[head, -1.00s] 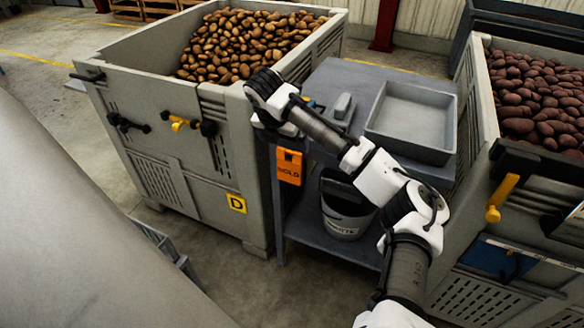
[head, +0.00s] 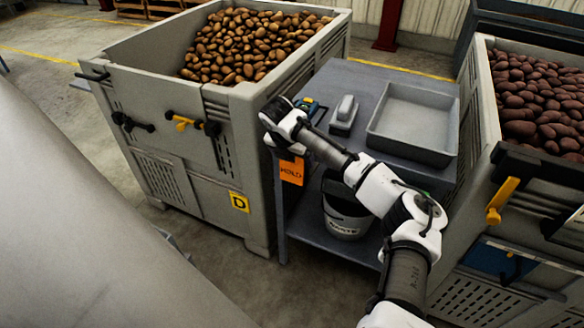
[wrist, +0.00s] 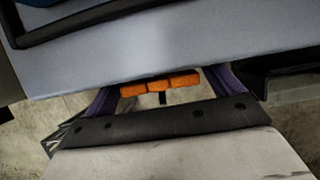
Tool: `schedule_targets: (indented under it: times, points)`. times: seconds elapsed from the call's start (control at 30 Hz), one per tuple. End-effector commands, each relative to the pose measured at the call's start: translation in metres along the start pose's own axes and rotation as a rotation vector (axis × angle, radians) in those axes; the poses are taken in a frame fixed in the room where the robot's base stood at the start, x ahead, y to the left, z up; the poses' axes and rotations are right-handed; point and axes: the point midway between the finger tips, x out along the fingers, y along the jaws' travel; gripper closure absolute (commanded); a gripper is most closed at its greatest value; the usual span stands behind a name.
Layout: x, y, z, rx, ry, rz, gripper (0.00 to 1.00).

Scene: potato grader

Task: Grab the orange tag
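The orange tag (head: 291,170) hangs at the front left edge of the grey table (head: 375,80), with dark lettering on its face. My gripper (head: 287,153) is just above and at the tag's top, its fingers mostly hidden by my wrist in the head view. In the wrist view, the tag (wrist: 160,84) shows as a thin orange strip in several segments beyond the gripper. The gripper (wrist: 163,92) is open.
A grey bin of brown potatoes (head: 238,100) stands close on the left, and a bin of red potatoes (head: 497,130) on the right. A grey tray (head: 455,130) and a grey block (head: 344,114) lie on the tabletop. A bucket (head: 345,222) sits on the lower shelf.

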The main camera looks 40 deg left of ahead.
Motion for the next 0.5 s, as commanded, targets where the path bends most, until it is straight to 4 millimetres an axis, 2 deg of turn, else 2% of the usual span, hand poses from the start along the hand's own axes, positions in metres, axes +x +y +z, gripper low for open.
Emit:
schedule_targets:
  times: [0.03, 0.3, 0.5]
  points:
    - [-0.0002, 0.0001, 0.0, 0.0, 0.0, 0.0, 0.15]
    - [-0.0004, 0.0001, 0.0, 0.0, 0.0, 0.0, 0.5]
    - [-0.0007, 0.0001, 0.0002, 0.0, 0.0, 0.0, 0.5]
